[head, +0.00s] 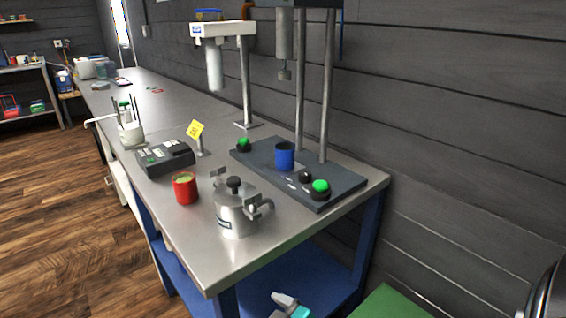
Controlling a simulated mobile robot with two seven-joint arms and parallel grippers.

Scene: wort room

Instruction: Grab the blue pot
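The blue pot (284,157) is a small, open-topped cup. It stands upright on the dark base plate (262,158) of a press on the steel bench. Green-topped buttons are set at both ends of the plate. The pot's rim and upper front side are visible and nothing touches it.
A metal vessel (236,208) and a red cup (185,187) stand in front of the plate. A dark device (165,158) lies to their left. The press posts (328,90) rise behind the pot. The bench (290,225) is bare at its near corner.

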